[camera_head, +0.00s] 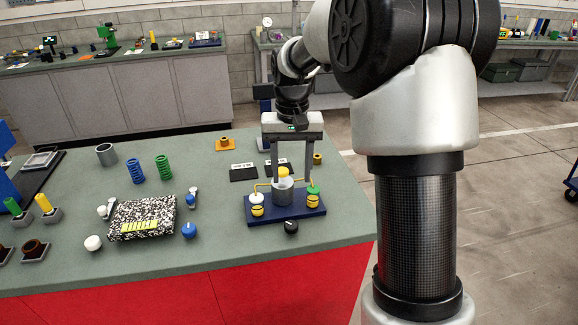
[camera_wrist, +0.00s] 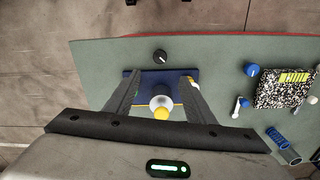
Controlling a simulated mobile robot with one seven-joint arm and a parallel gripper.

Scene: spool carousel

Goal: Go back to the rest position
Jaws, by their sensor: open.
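A yellow knob or cap (camera_head: 284,171) tops the hub, between the fingers in the picture. I cannot tell whether the fingers touch anything. The carousel's blue base (camera_head: 287,217) rests on the table and carries yellow rods and small spools, one white and yellow (camera_head: 257,204), one green and yellow (camera_head: 313,199). In the wrist view the yellow top (camera_wrist: 161,113) shows between the open fingers of my gripper (camera_wrist: 160,84).
A black knob (camera_head: 291,227) lies in front of the base. Dark cards (camera_head: 243,173) lie behind.

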